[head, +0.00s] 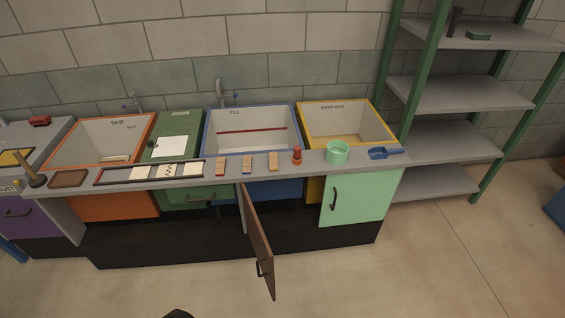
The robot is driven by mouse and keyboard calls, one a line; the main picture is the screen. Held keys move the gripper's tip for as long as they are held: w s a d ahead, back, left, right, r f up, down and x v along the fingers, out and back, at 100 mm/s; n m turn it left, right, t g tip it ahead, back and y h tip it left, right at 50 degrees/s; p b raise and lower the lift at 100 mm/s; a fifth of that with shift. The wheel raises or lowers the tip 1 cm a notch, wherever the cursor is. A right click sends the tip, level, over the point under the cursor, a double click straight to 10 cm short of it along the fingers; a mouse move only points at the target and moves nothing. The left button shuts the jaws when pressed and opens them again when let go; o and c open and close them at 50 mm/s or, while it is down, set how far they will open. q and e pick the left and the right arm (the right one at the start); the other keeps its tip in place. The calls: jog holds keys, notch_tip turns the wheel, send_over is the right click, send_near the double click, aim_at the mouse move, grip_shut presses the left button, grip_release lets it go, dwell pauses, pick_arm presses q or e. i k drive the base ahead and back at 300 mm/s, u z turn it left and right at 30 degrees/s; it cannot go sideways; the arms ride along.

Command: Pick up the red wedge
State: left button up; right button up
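No red wedge can be made out for certain. A small red object (39,120) lies on the grey top at the far left; it is too small to tell if it is a wedge. A red, stacked-looking piece (297,156) stands upright on the counter's front ledge, right of three small orange-and-tan blocks. Neither gripper can be seen. A dark rounded shape at the bottom edge is too cut off to identify.
The counter (210,182) holds orange SKIP (72,150), blue FILL (208,135) and yellow SAND BOX (385,122) basins. A brown cabinet door (258,245) hangs open into the floor space. A green cup (337,154) and blue scoop (384,153) sit right. Shelves (455,95) stand beyond.

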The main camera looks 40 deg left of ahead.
aim_at(220, 160)
jog(key=z, duration=0.2)
jog(key=i, duration=1.9)
jog(key=u, duration=2.25)
